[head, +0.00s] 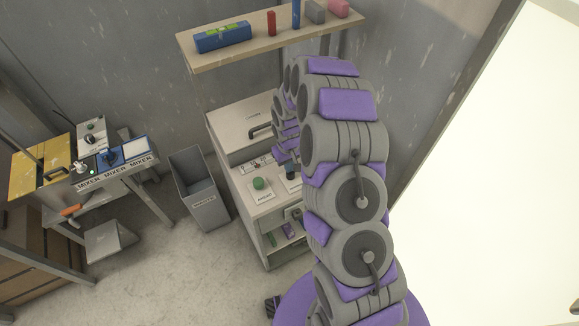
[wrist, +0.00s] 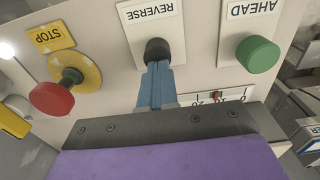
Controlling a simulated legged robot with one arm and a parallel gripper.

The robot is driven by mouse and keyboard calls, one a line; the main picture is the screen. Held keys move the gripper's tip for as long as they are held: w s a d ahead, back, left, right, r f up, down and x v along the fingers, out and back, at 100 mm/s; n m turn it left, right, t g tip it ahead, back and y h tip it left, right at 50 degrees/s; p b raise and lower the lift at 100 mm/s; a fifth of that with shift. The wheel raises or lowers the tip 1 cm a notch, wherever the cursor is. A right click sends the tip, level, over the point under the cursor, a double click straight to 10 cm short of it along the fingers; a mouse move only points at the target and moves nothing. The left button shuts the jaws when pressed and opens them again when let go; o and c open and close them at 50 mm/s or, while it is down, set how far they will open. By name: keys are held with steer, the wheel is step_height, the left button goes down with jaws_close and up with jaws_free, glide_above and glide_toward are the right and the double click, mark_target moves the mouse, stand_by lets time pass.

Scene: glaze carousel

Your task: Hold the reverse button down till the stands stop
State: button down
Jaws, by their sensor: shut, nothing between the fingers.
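The reverse button (wrist: 157,50) is a dark round knob below the REVERSE label, upside down in the wrist view. My gripper (wrist: 157,72) is shut and empty, with its blue fingers reaching up to the knob. The tips overlap the knob's lower edge; I cannot tell whether it is pressed in. The green AHEAD button (wrist: 257,54) is to its right and also shows in the head view (head: 259,183). A red STOP button (wrist: 52,97) on a yellow disc is to its left. I cannot make out the stands in either view.
A small slider scale (wrist: 216,96) lies right of my fingers. In the head view, a grey waste bin (head: 199,190) stands left of the white cabinet (head: 265,220). A mixer bench (head: 115,172) is at the far left, and a loaded shelf (head: 262,45) hangs above.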

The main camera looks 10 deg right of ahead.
steer(key=shift+s+f+g, duration=0.3)
steer(key=shift+s+f, duration=0.65)
steer(key=shift+f, duration=0.15)
steer(key=r, duration=0.1)
steer(key=w+r+p, duration=0.1)
steer(key=r, duration=0.1)
steer(key=r+p, duration=0.1)
steer(key=shift+w+r, duration=0.35)
steer(key=shift+r, duration=0.05)
step_height(320, 180, up, 11)
steer(key=p, duration=0.1)
steer(key=shift+w, duration=0.15)
steer(key=shift+r, duration=0.1)
steer(key=s+r+m, duration=0.1)
steer(key=s+r, duration=1.3)
steer(key=s, duration=0.2)
steer(key=s+r+m, duration=0.1)
steer(key=s+r, duration=0.1)
steer(key=s, duration=0.8)
steer(key=s+d+r+m+g, duration=0.1)
steer(key=s+r, duration=0.1)
steer(key=s, duration=0.8)
steer(key=shift+r, duration=0.2)
steer(key=shift+a, duration=0.15)
